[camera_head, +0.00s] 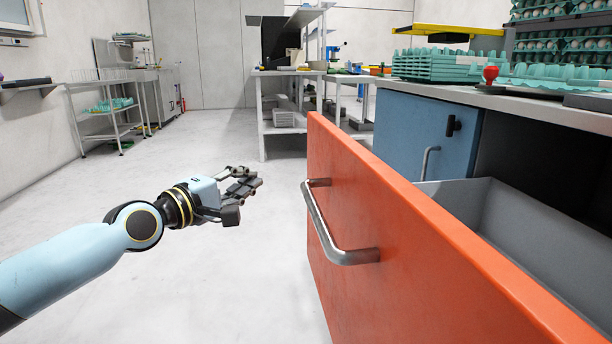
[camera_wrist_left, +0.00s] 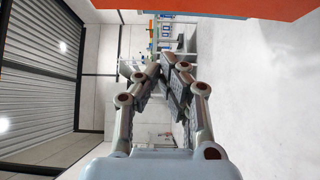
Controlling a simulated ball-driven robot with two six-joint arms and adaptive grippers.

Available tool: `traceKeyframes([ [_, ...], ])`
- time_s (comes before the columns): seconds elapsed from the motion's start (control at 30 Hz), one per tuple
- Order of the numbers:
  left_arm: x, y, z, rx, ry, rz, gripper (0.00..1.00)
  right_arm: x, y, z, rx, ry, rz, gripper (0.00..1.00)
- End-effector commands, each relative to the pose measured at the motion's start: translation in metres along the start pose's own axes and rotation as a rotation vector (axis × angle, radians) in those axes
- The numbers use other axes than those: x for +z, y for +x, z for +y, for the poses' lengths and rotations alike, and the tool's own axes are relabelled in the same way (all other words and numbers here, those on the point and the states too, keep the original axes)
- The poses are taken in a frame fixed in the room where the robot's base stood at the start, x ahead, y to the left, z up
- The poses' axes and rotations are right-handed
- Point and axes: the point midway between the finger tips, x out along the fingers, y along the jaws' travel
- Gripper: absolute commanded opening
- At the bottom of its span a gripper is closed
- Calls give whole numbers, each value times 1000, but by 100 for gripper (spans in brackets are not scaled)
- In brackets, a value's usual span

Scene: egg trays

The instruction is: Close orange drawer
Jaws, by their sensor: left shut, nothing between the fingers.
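The orange drawer (camera_head: 400,225) stands open on the right in the head view, its grey inside (camera_head: 530,225) showing behind the orange front. A silver bar handle (camera_head: 335,235) is fixed to the front. My left gripper (camera_head: 250,184) is left of the drawer front, apart from the handle, with its fingers pointing right. It is shut and empty. In the left wrist view its fingers (camera_wrist_left: 166,68) come together, and the orange drawer's front (camera_wrist_left: 225,8) crosses the top edge. My right gripper is not in view.
A blue cabinet door (camera_head: 415,135) with a handle is behind the drawer, under a counter (camera_head: 500,101) carrying green egg trays (camera_head: 440,66) and a red-knobbed object (camera_head: 490,75). Grey shelving (camera_head: 262,120) stands farther back. The floor (camera_head: 215,270) left of the drawer is clear.

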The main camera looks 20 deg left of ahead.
Motion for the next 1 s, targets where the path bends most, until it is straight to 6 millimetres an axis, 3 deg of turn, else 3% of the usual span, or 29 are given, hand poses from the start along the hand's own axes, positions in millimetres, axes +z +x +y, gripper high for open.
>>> traceKeyframes([
  [0.37, 0, 81, -6, -2, -3, 0, 0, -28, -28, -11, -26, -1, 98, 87],
  [0.4, 7, 85, -4, -1, -6, 0, 0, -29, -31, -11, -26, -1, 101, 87],
  [0.63, 25, 102, -3, -2, -3, 0, 0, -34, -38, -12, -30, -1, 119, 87],
  [1.0, 28, 105, -2, -2, 0, 0, 0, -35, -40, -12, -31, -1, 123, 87],
])
